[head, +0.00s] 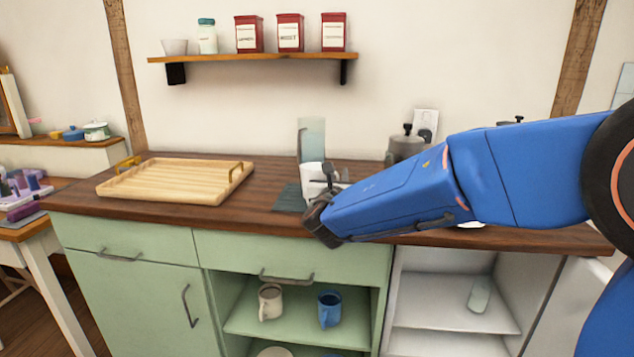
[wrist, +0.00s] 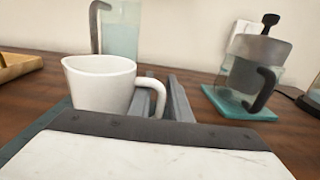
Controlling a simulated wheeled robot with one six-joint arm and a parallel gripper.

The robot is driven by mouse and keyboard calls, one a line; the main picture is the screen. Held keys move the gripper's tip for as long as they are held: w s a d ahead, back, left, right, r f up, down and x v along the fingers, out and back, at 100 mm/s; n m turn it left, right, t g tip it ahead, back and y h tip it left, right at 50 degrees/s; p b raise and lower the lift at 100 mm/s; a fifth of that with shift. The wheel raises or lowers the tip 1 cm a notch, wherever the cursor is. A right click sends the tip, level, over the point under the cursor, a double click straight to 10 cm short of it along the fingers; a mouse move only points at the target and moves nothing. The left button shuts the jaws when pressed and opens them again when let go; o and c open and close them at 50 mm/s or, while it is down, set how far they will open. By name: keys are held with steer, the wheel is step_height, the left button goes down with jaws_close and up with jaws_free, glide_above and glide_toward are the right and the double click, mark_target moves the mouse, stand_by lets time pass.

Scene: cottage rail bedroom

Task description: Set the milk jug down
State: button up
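The milk jug (head: 312,174) is white with a pouring lip. It is at the counter's front, at the dark green mat (head: 288,198). In the wrist view the jug (wrist: 98,84) looks nearly upright, with its handle (wrist: 158,98) to the right. My gripper (head: 328,180) is at the jug's handle side, and its grey fingers (wrist: 174,100) are around or right beside the handle. I cannot tell whether they press on it. The jug's base is hidden behind my gripper, so I cannot tell whether it touches the mat.
A wooden tray (head: 170,182) is on the counter to the left. A glass container (head: 311,140) stands behind the jug. A coffee press (wrist: 252,72) stands on a teal coaster (wrist: 236,106) to the right. Mugs (head: 329,309) sit in the open shelf below.

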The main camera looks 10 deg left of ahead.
jaws_close()
steer(key=shift+r, duration=0.1)
steer(key=shift+r, duration=0.15)
step_height(320, 180, up, 10)
steer(key=shift+f, duration=0.25)
stand_by(1.0)
